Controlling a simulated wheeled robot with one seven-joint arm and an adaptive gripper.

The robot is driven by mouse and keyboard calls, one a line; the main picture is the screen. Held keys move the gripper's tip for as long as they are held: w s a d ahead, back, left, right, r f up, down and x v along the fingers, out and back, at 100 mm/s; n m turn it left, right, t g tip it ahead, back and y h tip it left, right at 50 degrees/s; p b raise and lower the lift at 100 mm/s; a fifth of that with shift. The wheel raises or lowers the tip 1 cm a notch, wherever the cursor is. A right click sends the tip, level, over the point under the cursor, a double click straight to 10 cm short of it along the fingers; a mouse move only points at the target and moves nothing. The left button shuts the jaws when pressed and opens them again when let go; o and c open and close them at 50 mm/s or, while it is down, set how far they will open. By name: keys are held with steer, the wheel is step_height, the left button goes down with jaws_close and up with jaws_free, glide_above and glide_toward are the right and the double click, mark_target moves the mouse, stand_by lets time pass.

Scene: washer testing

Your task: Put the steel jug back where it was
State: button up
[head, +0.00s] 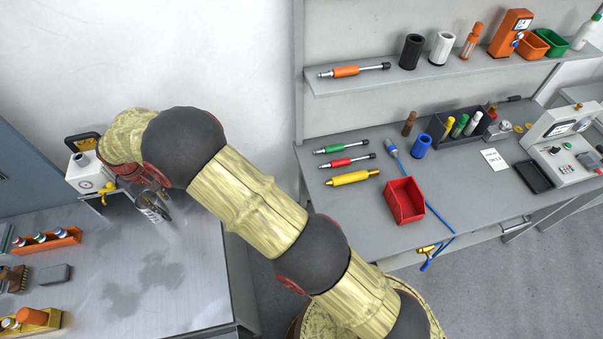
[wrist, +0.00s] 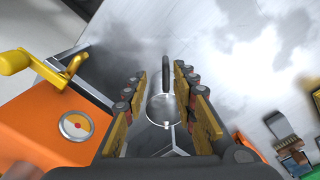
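The steel jug (wrist: 157,106) shows in the wrist view as a small silver round vessel with a dark handle (wrist: 165,75) pointing up the picture. In the head view the jug (head: 153,213) is partly hidden beneath my gripper (head: 155,197), over the left steel bench. In the wrist view my gripper (wrist: 160,82) has its two fingers apart, one on each side of the jug and its handle. A gap shows beside the handle on both sides. Whether the jug's underside rests on a surface is hidden.
The left bench (head: 185,290) has clear room in front. An orange rack (head: 45,241) lies left.

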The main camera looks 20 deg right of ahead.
steer(key=s+d+r+m+t+y, duration=0.1)
steer(key=s+d+r+m, duration=0.1)
steer(key=d+r, duration=1.1)
steer(key=s+d+r+m+t, duration=0.1)
steer(key=s+d+r+m, duration=0.15)
steer(key=d+r, duration=1.05)
steer(key=s+d+r+m+t, duration=0.1)
steer(key=s+d+r+t, duration=0.1)
steer(key=s+d+r, duration=0.7)
steer(key=s+d+f+m, duration=0.1)
steer(key=s+d, duration=0.4)
steer(key=s, duration=0.3)
steer(key=s+d+f+m+t+h, duration=0.1)
steer(key=s+d+f+m, duration=0.1)
steer(key=s+d, duration=0.3)
steer(key=s, duration=0.3)
steer(key=shift+s+d, duration=0.25)
steer(key=shift+f, duration=0.2)
step_height(320, 180, down, 13)
steer(key=b, duration=1.3)
